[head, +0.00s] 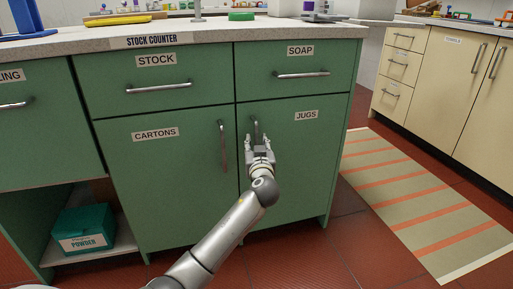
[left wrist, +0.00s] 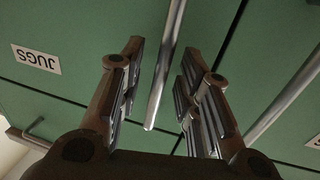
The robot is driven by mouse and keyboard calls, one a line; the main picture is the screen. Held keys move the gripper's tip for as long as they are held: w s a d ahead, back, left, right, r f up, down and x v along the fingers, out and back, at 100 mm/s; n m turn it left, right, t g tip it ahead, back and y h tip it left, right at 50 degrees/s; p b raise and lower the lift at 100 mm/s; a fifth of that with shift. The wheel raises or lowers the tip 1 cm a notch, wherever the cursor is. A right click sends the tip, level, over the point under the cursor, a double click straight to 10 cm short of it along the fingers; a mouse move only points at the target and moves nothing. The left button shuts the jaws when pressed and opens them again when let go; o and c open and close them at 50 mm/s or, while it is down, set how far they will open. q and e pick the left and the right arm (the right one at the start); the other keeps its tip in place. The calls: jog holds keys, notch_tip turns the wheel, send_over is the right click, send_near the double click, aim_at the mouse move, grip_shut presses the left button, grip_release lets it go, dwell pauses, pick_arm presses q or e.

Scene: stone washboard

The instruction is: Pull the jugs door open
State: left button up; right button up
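The jugs door (head: 304,160) is a green cabinet door with a JUGS label, and it is closed. Its upright metal handle (head: 255,130) is at the door's left edge, its lower part hidden by my gripper. My left gripper (head: 259,142) is at this handle. In the left wrist view, which is upside down, my left gripper (left wrist: 163,58) is open. The jugs handle (left wrist: 164,75) runs between its fingers, with gaps visible on both sides. Whether it is deep between the fingertips is hard to tell. My right gripper is not in view.
The closed cartons door (head: 165,185) is to the left, its upright handle (head: 223,147) close to my gripper. Closed stock (head: 157,78) and soap (head: 300,66) drawers are above. A striped mat (head: 415,190) lies on the floor to the right, before cream cabinets (head: 451,75).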

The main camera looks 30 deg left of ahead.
pick_arm(q)
jog(key=shift+w+a, duration=0.25)
jog(key=shift+w, duration=0.05)
jog(key=shift+c, duration=0.4)
grip_shut()
jog(key=shift+d, duration=0.1)
